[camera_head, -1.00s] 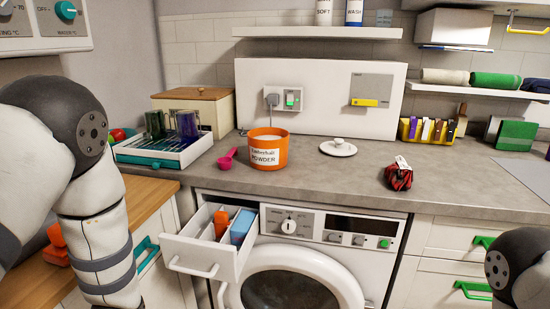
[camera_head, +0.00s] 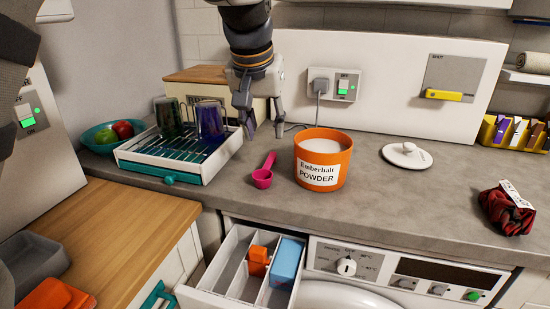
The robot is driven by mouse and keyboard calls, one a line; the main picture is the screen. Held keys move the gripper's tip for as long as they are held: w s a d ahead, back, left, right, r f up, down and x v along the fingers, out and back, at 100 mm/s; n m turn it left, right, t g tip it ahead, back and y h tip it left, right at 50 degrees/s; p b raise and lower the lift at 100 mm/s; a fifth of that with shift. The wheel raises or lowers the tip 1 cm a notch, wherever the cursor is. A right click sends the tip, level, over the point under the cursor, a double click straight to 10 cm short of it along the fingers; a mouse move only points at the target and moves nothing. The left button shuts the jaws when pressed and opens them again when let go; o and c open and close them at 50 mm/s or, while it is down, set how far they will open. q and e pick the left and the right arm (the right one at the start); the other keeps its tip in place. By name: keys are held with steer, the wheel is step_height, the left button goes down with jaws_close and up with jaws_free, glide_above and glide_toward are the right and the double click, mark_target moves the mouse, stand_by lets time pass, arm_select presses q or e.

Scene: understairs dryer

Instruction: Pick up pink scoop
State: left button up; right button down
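The pink scoop (camera_head: 264,173) lies on the grey counter, just left of the orange powder tub (camera_head: 322,160). Its bowl is toward the front and its handle points back and slightly right. My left gripper (camera_head: 264,128) points downward behind the scoop's handle, between the drying rack and the tub. Its two fingers are apart and nothing shows between them. It is not touching the scoop. My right gripper is out of view.
A white drying rack (camera_head: 160,170) with two glasses stands to the left. A white lid (camera_head: 407,155) and a dark red bundle (camera_head: 507,208) lie to the right. The open detergent drawer (camera_head: 236,258) juts out below the counter edge. A cable runs behind the tub.

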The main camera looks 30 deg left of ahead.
arm_select(q)
glide_above(268, 163)
steer(key=s+d, duration=0.2)
steer(key=s, duration=0.1)
steer(key=f, duration=0.6)
steer(key=shift+w+a, duration=0.25)
steer(key=x, duration=0.2)
steer(key=a+x, duration=0.1)
steer(key=x, duration=0.2)
steer(key=shift+b, duration=0.4)
steer(key=shift+w, duration=0.1)
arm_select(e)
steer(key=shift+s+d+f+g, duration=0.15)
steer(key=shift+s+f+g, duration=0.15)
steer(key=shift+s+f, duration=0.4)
arm_select(q)
steer(key=shift+d+r, duration=0.1)
steer(key=shift+c, duration=1.4)
jaws_close()
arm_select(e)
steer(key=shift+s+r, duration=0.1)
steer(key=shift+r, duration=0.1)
